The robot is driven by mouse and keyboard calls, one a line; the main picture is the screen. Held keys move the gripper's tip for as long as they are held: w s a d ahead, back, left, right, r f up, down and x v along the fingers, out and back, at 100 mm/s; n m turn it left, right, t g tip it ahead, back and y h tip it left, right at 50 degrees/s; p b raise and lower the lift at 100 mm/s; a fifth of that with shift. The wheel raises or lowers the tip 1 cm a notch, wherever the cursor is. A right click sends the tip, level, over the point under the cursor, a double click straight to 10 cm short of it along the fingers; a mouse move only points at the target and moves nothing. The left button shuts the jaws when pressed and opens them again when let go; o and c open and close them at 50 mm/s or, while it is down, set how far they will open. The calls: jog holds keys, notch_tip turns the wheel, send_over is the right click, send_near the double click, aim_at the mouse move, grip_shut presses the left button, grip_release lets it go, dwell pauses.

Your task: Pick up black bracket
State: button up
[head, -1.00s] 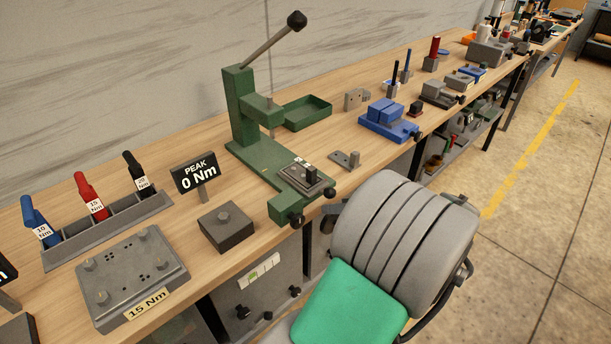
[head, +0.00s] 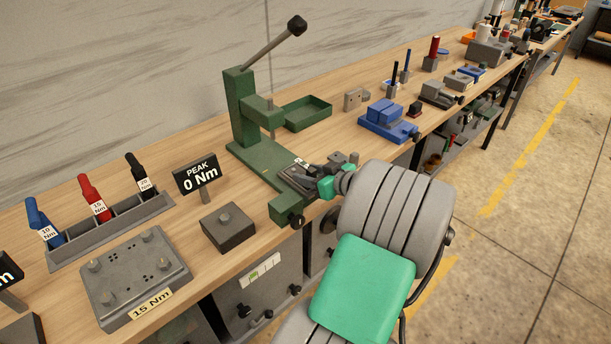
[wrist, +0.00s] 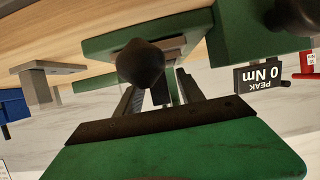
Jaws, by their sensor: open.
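A small dark piece with a white patch (head: 302,163) sits on the grey fixture plate (head: 290,179) on the bed of the green press (head: 249,155). It looks like the black bracket, but it is small and partly hidden by my gripper. My gripper (head: 322,174) is by the right side of the fixture, over the bench's front edge. In the wrist view my gripper (wrist: 160,92) is open, with nothing visible between its fingers. A round black knob (wrist: 140,62) of the press appears in front of the fingers. I cannot tell whether they touch anything.
A green tray (head: 307,113) lies behind the press and a blue vise (head: 388,121) stands to the right. A grey L-shaped block (wrist: 45,72) shows in the wrist view. A dark block (head: 228,229) and the PEAK display (head: 199,177) are left of the press.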

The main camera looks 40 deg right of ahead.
grip_shut()
dwell(0.6)
